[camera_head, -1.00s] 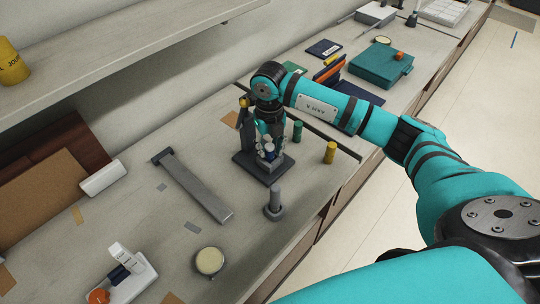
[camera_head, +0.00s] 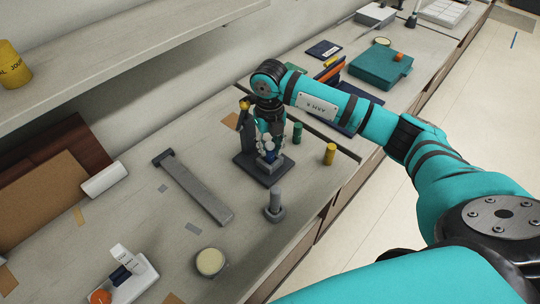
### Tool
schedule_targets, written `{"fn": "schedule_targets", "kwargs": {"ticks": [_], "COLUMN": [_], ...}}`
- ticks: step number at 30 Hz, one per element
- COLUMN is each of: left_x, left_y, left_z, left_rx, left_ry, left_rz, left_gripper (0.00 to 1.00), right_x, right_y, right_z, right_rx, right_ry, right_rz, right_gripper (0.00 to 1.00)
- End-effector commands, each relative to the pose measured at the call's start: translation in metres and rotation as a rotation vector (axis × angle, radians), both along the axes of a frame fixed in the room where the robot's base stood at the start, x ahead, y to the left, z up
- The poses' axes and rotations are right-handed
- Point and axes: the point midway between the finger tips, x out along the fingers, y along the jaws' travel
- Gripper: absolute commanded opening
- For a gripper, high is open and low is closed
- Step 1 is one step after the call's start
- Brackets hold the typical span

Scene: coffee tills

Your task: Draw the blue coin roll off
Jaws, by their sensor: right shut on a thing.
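My right gripper (camera_head: 267,150) points down over a dark stand (camera_head: 250,172) with an upright post (camera_head: 245,125) topped by a yellow knob. The gripper is shut on a small blue piece low between its fingers, which I take for the blue coin roll (camera_head: 268,158). The fingers hide most of it, and I cannot tell whether it touches the stand. A green roll (camera_head: 297,132) and a yellow roll (camera_head: 330,153) stand upright to the right. My left gripper is not in view.
A grey peg on a round base (camera_head: 274,205) stands just in front of the dark stand. A long grey bar (camera_head: 195,187) lies to the left. A round cream-topped tin (camera_head: 210,262) and a white holder (camera_head: 138,284) are nearer. A teal case (camera_head: 381,67) lies farther back.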

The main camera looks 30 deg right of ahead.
Motion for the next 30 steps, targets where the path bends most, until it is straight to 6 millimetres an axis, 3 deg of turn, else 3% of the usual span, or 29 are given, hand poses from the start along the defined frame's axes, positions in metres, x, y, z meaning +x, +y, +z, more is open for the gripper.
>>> {"fn": "schedule_targets", "kwargs": {"ticks": [19, 30], "left_x": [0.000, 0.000], "left_y": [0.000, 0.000], "left_z": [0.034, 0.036], "left_rx": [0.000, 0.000], "left_ry": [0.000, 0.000], "left_rz": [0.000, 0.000], "left_gripper": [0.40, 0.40], "right_x": [0.000, 0.000], "right_y": [0.000, 0.000], "right_z": [0.055, 0.059], "right_rx": [0.000, 0.000], "right_ry": [-0.001, -0.001], "right_rz": [-0.001, 0.000], "right_gripper": [0.00, 0.00]}}
